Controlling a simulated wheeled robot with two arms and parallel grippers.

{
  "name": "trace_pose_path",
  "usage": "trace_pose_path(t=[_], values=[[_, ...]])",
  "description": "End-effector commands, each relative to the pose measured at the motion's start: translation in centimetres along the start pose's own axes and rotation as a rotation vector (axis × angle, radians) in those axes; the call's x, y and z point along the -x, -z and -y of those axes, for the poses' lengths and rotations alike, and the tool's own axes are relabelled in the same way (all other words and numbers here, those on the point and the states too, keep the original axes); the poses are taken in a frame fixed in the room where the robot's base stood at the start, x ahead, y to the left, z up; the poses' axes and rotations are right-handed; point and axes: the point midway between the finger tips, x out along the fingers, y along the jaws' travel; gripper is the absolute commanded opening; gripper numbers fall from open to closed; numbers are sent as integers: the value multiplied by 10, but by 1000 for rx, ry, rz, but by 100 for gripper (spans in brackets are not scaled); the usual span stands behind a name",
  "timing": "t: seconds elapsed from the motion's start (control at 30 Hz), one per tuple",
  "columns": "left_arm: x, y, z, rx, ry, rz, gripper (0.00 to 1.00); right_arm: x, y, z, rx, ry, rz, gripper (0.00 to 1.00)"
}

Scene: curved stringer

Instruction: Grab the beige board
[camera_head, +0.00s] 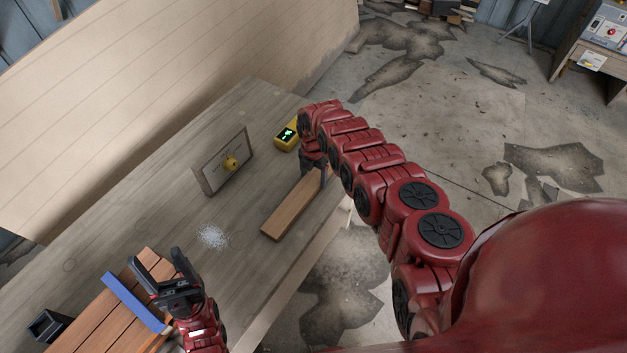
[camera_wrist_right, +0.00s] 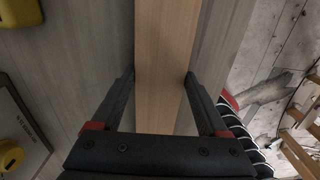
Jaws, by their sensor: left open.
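The beige board (camera_head: 290,208) is a narrow wooden plank near the table's right edge. It runs lengthwise between the fingers in the right wrist view (camera_wrist_right: 165,60). My right gripper (camera_head: 314,176) is at the plank's far end, with one finger on each side. Its fingertips (camera_wrist_right: 159,76) appear at the plank's edges; I cannot tell whether they press on it. My left gripper (camera_head: 160,267) is open and empty, above the slatted wooden piece at the lower left.
A blue bar (camera_head: 134,302) lies on the slatted wood (camera_head: 110,312). A framed plate with a yellow knob (camera_head: 230,163) and a yellow device with a green display (camera_head: 287,134) stand on the table (camera_head: 150,215). White specks (camera_head: 212,236) lie mid-table. A large wooden panel (camera_head: 190,70) rises behind.

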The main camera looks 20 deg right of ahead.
Motion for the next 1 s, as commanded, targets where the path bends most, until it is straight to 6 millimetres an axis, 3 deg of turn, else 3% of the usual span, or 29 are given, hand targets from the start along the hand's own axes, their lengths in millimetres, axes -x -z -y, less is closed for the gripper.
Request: trace_pose_path(t=[0.03, 0.3, 0.77, 0.87, 1.0], values=[[0, 0, 0, 0, 0, 0, 66, 0, 0, 0, 0, 0, 0, 44], [0, 0, 0, 0, 0, 0, 66, 0, 0, 0, 0, 0, 0, 0], [-6, 1, 0, 0, 0, 0, 66, 7, 0, 0, 0, -1, 0, 0], [-15, 2, 1, 0, 0, 0, 66, 18, 0, 0, 1, 0, 0, 0], [-40, 7, 2, 0, 0, 0, 66, 50, 0, 2, 0, 3, -1, 0]])
